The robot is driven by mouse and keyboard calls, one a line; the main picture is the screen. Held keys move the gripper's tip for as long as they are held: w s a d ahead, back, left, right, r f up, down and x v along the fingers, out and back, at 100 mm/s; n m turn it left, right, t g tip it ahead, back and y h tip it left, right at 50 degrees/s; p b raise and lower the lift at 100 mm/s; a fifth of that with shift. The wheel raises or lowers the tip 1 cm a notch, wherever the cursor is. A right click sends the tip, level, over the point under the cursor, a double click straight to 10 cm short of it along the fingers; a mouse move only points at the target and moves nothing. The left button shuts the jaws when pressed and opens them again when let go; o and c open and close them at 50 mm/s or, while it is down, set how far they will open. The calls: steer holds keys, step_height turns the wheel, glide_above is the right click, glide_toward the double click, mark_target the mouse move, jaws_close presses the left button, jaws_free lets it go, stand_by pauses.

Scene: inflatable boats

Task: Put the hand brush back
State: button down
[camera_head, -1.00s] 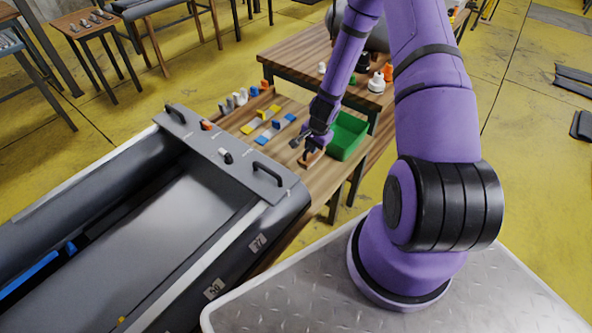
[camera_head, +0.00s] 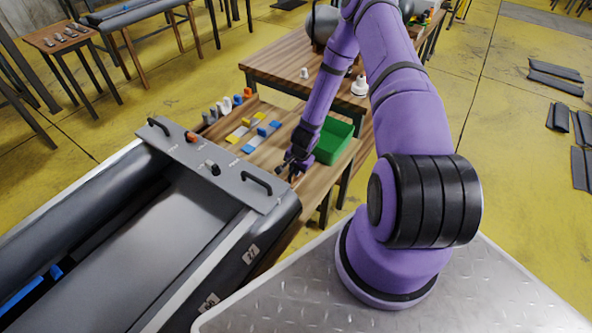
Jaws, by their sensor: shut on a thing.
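My gripper (camera_head: 291,170) is low over the wooden table (camera_head: 325,176), near its front end. It is beside the handle on the grey machine's end panel and left of the green bin (camera_head: 334,140). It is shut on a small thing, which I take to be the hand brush. The fingers and wrist hide most of it, so its shape and whether it touches the table cannot be made out.
A grey trough-like machine (camera_head: 232,178) with handles and knobs stands close on the left. Blue and yellow blocks (camera_head: 251,134) and several small upright items lie farther back on the table. Another wooden table (camera_head: 278,68) holds a dark cylinder.

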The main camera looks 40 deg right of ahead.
steer(key=shift+f, duration=0.25)
steer(key=c, duration=1.1)
jaws_free()
steer(key=shift+f, duration=0.1)
